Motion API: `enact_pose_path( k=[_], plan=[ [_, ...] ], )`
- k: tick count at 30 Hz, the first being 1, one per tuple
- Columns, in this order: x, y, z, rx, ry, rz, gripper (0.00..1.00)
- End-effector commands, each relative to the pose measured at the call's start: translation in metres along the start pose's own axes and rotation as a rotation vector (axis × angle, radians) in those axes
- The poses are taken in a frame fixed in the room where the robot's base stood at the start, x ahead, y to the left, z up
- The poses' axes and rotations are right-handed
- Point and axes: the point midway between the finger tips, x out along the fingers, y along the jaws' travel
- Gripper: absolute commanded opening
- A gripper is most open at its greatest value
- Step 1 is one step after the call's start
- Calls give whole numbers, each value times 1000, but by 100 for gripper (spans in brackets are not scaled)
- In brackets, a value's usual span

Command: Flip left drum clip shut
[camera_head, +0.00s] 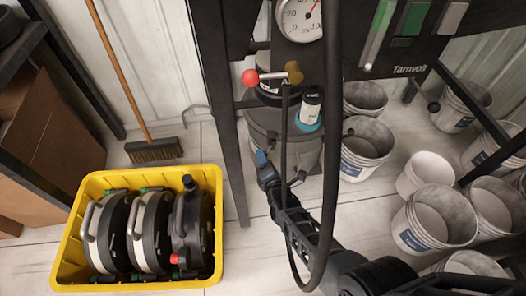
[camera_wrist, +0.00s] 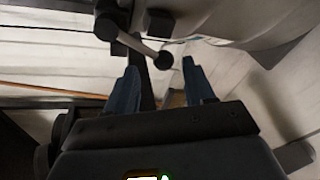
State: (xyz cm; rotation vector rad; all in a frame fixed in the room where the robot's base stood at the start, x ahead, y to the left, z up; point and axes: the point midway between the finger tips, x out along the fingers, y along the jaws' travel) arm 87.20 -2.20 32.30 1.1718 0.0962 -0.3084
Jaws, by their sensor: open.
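A grey drum (camera_head: 272,122) stands under the black machine frame in the head view. Its curved grey side fills the upper right of the wrist view (camera_wrist: 235,20). A clip lever (camera_wrist: 138,45), a grey rod with a black ball knob, sticks out beside the drum wall in the wrist view. Its knob is just above and between my fingertips, which appear apart from it. My gripper (camera_wrist: 160,82) is open with blue fingers and nothing held. In the head view my gripper (camera_head: 263,160) is at the drum's left front side, where I cannot make out the clip.
A yellow crate (camera_head: 68,240) with several dark round units stands at the left. Several grey buckets (camera_head: 435,215) stand at the right. A frame post (camera_head: 225,120), a red-knobbed lever (camera_head: 250,77) and a hanging black hose (camera_head: 331,150) are close to my arm. A broom (camera_head: 153,150) leans behind.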

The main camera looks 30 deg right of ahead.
Motion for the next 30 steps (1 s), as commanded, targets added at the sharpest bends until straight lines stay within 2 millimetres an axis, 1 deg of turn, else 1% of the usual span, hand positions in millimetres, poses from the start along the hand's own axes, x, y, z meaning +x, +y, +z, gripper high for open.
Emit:
enact_pose_path(
  k=[1,3,9,13,20,23,26,29,30],
  plan=[
    [-10,5,2,-1,3,-1,53],
    [-19,4,2,-2,2,0,53],
    [-35,2,1,0,0,-1,53],
    [-39,0,1,1,-1,-1,53],
    [-38,-1,1,1,-1,-1,53],
    [-40,-2,4,5,-3,0,44],
    [-47,-10,21,26,-10,6,34],
    [-62,-23,53,77,-18,20,24],
    [-71,-28,68,105,-19,28,21]
  ],
)
